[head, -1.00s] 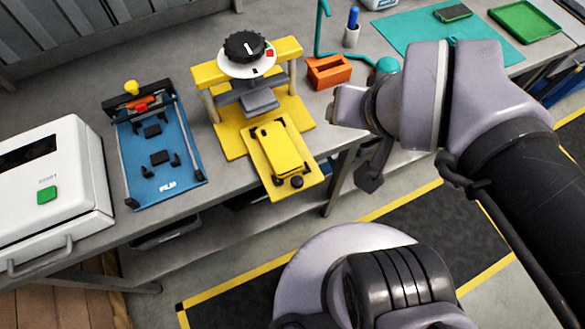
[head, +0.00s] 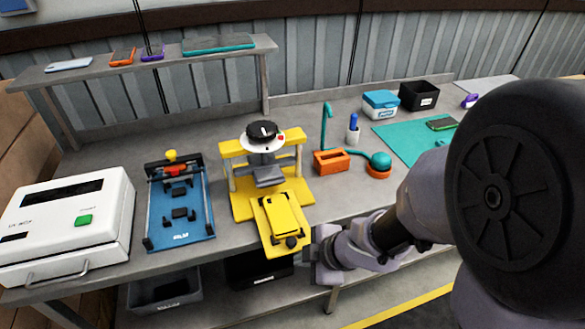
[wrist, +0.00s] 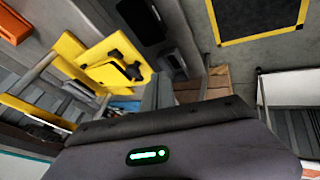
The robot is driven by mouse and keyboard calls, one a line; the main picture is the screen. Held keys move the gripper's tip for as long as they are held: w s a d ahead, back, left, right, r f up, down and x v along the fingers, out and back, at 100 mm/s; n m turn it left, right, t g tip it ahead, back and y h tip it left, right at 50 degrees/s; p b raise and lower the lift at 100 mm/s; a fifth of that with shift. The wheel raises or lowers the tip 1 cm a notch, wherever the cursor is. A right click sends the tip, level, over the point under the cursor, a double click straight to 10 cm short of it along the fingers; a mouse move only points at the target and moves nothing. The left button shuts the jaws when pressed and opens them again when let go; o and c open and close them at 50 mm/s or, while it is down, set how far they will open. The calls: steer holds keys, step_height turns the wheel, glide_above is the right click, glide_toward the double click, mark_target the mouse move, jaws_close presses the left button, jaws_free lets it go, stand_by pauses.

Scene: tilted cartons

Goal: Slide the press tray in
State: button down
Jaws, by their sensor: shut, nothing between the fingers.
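The yellow press (head: 237,205) with its black dial (head: 262,130) stands on the bench. Its yellow tray (head: 269,247) sticks out of the front, over the bench edge, with a yellow phone-shaped piece (head: 281,214) lying on it. A dark knob (head: 291,242) sits at the tray's front end. My gripper (head: 318,256) is shut and empty, just right of the tray's front end; I cannot tell whether it touches. The wrist view also shows the tray (wrist: 97,72) and its dark knob (wrist: 133,72), with my shut fingers (wrist: 157,92) close by.
A blue film jig (head: 180,237) and a white box machine (head: 105,225) stand left of the press. An orange block holder (head: 331,162) stands to its right. Dark bins (head: 165,288) sit under the bench. Floor space lies in front.

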steer(key=w, duration=0.1)
steer(key=w+f, duration=0.1)
steer(key=w, duration=0.1)
steer(key=w+a+f, duration=0.1)
steer(key=shift+w+b, duration=0.15)
steer(key=shift+b, duration=0.15)
